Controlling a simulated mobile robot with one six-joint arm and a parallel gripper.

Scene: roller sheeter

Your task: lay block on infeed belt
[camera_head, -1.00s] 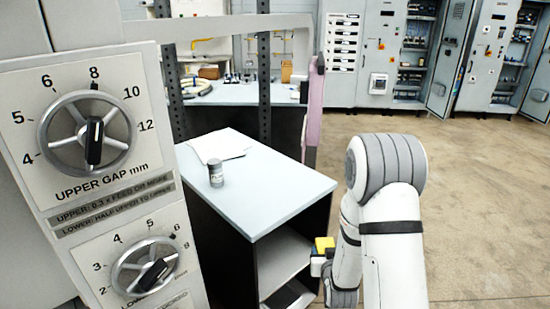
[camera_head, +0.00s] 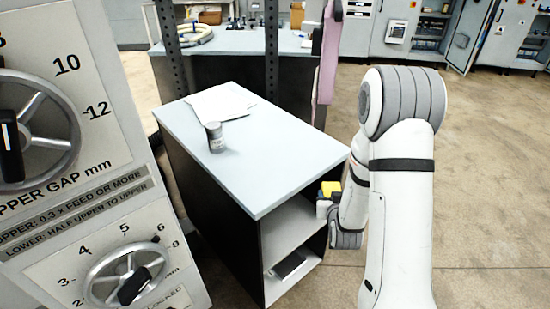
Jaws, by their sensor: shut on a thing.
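My gripper (camera_head: 324,203) is at the end of my white arm, beside the right edge of the grey-topped cabinet and below its top. It is small and partly hidden by my wrist. It is shut on the block, which shows as a small yellow shape (camera_head: 330,188) at the gripper. The fingertips and the exact grip cannot be made out. The infeed belt cannot be seen here. At the left is the sheeter's panel (camera_head: 105,215), with an upper gap dial (camera_head: 35,130) and a smaller lower dial (camera_head: 125,275).
The cabinet (camera_head: 265,165) holds a grey can (camera_head: 215,137) and white paper (camera_head: 220,102) on top. A dark flat item (camera_head: 288,265) lies on its lower shelf. A pink upright panel (camera_head: 328,55) stands behind. Open floor (camera_head: 485,190) lies to the right.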

